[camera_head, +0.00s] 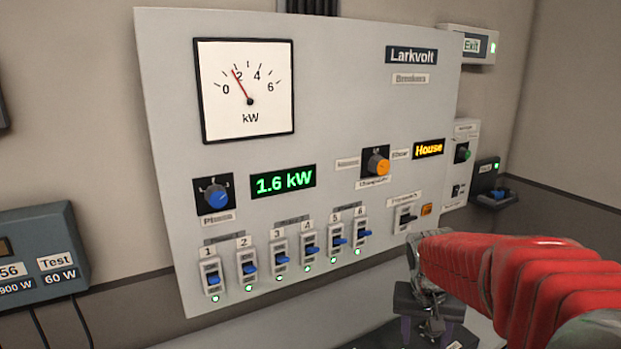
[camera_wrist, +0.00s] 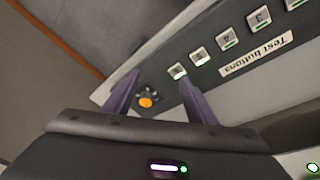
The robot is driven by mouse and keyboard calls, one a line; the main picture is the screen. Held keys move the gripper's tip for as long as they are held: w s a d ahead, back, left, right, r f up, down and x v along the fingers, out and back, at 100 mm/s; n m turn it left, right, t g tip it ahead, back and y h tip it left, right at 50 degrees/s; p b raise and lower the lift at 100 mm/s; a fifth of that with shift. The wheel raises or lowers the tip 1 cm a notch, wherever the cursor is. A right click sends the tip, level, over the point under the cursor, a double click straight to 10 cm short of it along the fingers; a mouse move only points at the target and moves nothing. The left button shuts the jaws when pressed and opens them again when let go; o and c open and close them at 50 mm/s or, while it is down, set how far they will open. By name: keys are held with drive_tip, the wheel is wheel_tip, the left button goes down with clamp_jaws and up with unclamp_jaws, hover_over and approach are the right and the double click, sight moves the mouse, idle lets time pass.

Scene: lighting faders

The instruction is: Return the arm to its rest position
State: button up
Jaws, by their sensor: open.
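My gripper (camera_head: 426,334) is at the lower right of the head view, at the end of my red-sleeved arm, below and in front of the breaker panel (camera_head: 330,130). In the wrist view my gripper (camera_wrist: 158,82) shows two purple fingers spread apart with nothing held between them. An orange round control (camera_wrist: 147,101) shows between the fingers, beyond them. I cannot tell whether a finger touches anything. Part of the gripper is dark and hard to make out in the head view.
The panel carries a row of blue-levered breakers (camera_head: 311,250), a blue knob (camera_head: 217,197), an orange knob (camera_head: 378,165) and a kW dial (camera_head: 247,90). In the wrist view, a strip labelled "Test buttons" (camera_wrist: 255,55) has several lit buttons close to the right finger.

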drive_tip(key=s+a+r+n+t+y, duration=0.1)
drive_tip(key=s+a+r+n, duration=0.1)
drive_tip(key=s, duration=0.8)
drive_tip(key=s+a+r+n+t+y, duration=0.1)
drive_tip(key=s+a+r+n+t, duration=0.1)
drive_tip(key=s+a+r, duration=0.3)
drive_tip(key=s+a, duration=0.1)
drive_tip(key=s, duration=0.3)
drive_tip(key=shift+s+a+t, duration=0.3)
drive_tip(key=shift+s, duration=0.05)
idle(1.0)
